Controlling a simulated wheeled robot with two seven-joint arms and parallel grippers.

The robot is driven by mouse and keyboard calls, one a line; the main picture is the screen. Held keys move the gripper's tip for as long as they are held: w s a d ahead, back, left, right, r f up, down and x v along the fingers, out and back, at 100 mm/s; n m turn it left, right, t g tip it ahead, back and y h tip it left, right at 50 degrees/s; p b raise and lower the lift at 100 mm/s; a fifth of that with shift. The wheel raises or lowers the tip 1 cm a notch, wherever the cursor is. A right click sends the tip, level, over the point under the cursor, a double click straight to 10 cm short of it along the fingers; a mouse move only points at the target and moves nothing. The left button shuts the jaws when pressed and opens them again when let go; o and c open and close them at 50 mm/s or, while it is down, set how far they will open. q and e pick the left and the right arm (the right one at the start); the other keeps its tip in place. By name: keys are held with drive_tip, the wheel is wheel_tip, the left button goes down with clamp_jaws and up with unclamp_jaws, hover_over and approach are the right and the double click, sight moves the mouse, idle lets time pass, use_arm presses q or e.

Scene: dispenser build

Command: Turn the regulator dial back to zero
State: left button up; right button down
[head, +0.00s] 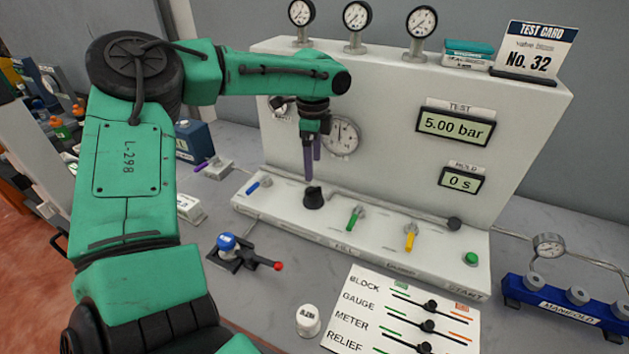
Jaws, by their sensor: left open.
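The regulator dial, seemingly the black knob (313,198), stands on the white bench ledge below the panel. My left gripper (312,168) points down right above it, with its purple fingers open. The fingertips end close to the top of the knob; I cannot tell whether they touch it. The knob's pointer and any zero mark are too small to read. A round gauge (343,136) on the panel is partly covered by the gripper. The test display (455,127) reads 5.00 bar. My right gripper is not in view.
Blue (259,186), green (355,218) and yellow (411,237) levers stand along the ledge, with a green button (471,259) at its right. In front are a blue valve with a red-tipped handle (240,252), a slider card (400,320) and a manifold (567,310).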

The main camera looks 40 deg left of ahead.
sight(313, 188)
use_arm(q)
wheel_tip(313, 188, down, 9)
drive_tip(key=shift+w+r+p, duration=0.1)
drive_tip(key=shift+p, duration=0.5)
clamp_jaws()
